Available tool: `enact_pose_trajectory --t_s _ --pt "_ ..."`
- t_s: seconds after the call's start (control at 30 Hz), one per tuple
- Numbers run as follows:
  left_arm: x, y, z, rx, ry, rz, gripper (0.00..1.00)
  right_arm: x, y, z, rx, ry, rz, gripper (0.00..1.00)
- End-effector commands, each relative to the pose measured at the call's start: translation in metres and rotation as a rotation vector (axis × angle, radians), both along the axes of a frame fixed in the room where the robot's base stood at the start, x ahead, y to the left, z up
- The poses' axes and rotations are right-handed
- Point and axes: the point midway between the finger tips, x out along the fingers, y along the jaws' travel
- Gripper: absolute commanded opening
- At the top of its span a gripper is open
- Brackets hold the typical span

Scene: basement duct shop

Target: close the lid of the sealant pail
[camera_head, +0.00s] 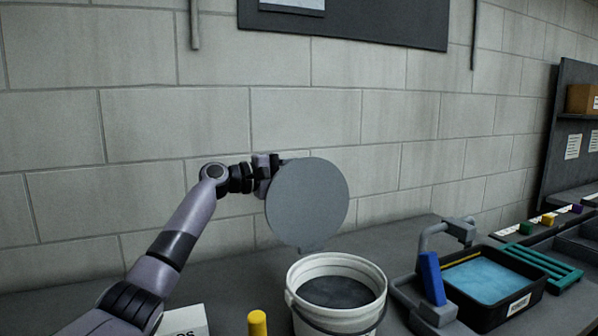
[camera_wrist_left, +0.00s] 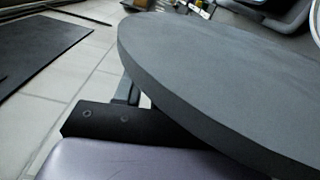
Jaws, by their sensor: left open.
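The sealant pail (camera_head: 337,314) is white and open, with dark grey sealant (camera_head: 337,292) inside. Its round grey lid (camera_head: 308,202) stands tilted up above the back left of the rim. The lid's lower edge meets a small tab near the rim. My left gripper (camera_head: 268,166) is at the upper left edge of the lid, partly hidden behind it. It is open, and I cannot tell whether it touches the lid. In the left wrist view the lid (camera_wrist_left: 220,75) fills much of the picture, close to the gripper and hiding its fingertips. My right gripper is out of view.
A yellow-topped cylinder (camera_head: 257,323) and a white labelled box (camera_head: 184,321) stand left of the pail. Right of it are a grey clamp-like frame with a blue block (camera_head: 431,279) and a black tray (camera_head: 499,311) holding blue material. A block wall stands behind the bench.

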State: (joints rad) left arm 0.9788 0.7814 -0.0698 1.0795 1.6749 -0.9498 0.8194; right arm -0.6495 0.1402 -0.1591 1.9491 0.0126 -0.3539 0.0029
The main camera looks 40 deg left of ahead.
Motion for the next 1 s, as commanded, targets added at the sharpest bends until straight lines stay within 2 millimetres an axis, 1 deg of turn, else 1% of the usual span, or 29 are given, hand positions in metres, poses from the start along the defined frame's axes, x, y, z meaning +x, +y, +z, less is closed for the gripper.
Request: enact_pose_trajectory --t_s 0.07,0.1,0.17,0.2,0.23,0.47,0.63,0.77,1.0 --pt "0.000 0.000 0.000 0.000 0.000 0.000 0.40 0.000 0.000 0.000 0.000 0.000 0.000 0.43" --pt "0.000 0.000 0.000 0.000 0.000 0.000 0.37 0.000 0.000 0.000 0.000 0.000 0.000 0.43" --pt "0.000 0.000 0.000 0.000 0.000 0.000 0.18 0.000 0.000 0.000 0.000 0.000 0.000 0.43" --pt "0.000 0.000 0.000 0.000 0.000 0.000 0.05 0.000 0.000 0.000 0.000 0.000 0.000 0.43" --pt "0.000 0.000 0.000 0.000 0.000 0.000 0.00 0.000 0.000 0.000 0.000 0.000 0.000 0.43" --pt "-0.001 -0.001 0.000 0.006 -0.002 0.000 0.00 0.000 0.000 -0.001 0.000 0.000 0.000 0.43" --pt "-0.004 -0.008 0.002 0.043 -0.021 -0.002 0.00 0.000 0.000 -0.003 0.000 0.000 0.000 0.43" --pt "-0.010 -0.018 0.005 0.105 -0.054 -0.004 0.00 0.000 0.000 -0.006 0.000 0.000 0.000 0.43" --pt "-0.024 -0.046 0.011 0.262 -0.136 -0.004 0.00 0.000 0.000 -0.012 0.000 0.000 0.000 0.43"
